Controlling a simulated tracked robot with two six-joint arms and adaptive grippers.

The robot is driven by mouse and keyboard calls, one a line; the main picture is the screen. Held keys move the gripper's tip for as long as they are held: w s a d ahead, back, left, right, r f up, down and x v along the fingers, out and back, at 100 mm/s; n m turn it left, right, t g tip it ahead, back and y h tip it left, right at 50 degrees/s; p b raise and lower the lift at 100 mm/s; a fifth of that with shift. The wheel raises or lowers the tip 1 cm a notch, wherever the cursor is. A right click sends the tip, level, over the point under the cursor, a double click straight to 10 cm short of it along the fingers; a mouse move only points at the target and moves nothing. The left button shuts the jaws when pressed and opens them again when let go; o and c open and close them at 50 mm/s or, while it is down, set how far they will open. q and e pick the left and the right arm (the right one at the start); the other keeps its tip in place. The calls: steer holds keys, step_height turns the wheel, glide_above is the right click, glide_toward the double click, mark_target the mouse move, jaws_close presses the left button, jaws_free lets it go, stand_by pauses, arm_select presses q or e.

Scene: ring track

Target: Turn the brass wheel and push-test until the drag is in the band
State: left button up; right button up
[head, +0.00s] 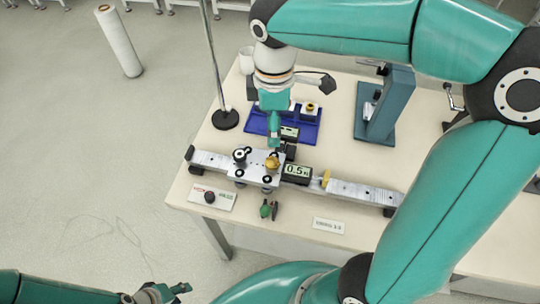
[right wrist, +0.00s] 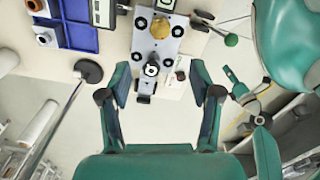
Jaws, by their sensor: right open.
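The brass wheel (head: 272,162) sits on a silver carriage (head: 257,174) that straddles a grey rail (head: 350,191). In the right wrist view the brass wheel (right wrist: 160,28) is near the top. A black knob (head: 240,156) stands on the carriage beside it. A dark display (head: 298,173) next to the carriage reads about 0.5; its unit is too small to read. My right gripper (right wrist: 160,80) is open, with nothing between its fingers; in the head view it points down just behind the wheel. My left gripper (head: 165,292) is low at the left, away from the table; its finger opening is unclear.
A blue tray (head: 258,122) with small parts lies behind the rail. A pole on a round black base (head: 225,120) stands at its left, a teal press-like stand (head: 384,105) at its right. A panel with a black knob (head: 222,201) and a green-ended part (head: 265,210) lie in front.

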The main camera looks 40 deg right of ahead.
mark_target(272, 162)
step_height(272, 162, down, 13)
steer(key=shift+f, duration=0.1)
steer(key=shift+c, duration=0.3)
steer(key=c, duration=1.1)
